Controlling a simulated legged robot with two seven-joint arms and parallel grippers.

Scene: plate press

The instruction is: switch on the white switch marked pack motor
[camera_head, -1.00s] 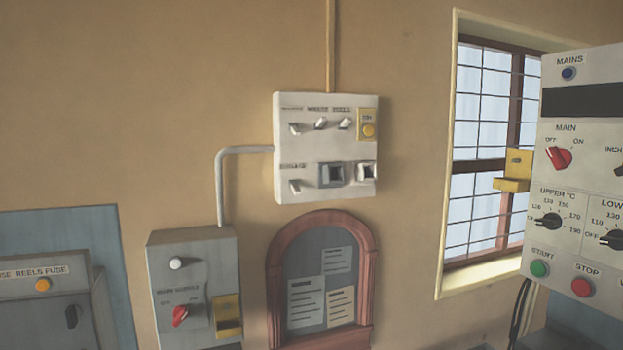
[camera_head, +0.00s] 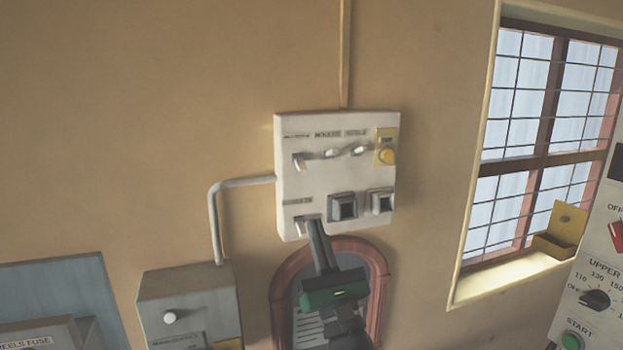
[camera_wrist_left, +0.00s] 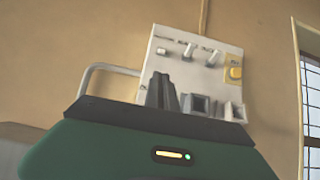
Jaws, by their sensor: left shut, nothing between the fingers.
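A white panel (camera_head: 360,184) on the wall carries the white switches. Its top row has a left switch (camera_head: 299,160), a middle switch (camera_head: 331,153) and a right switch (camera_head: 360,150). A lower-left switch (camera_head: 298,226) sits under its own label. The labels are too blurred for me to tell which reads pack motor. My left gripper (camera_head: 313,226) is shut and empty, its fingertips right beside the lower-left switch and partly covering it; I cannot tell if they touch. In the left wrist view the fingers (camera_wrist_left: 161,92) hide that switch. My right gripper is not in view.
Two dark square sockets (camera_head: 343,206) and a yellow button (camera_head: 388,156) are on the same panel. A grey box (camera_head: 190,290) with a pipe stands below left. An arched notice board (camera_head: 374,262) is behind my gripper. A barred window (camera_head: 520,150) is at right.

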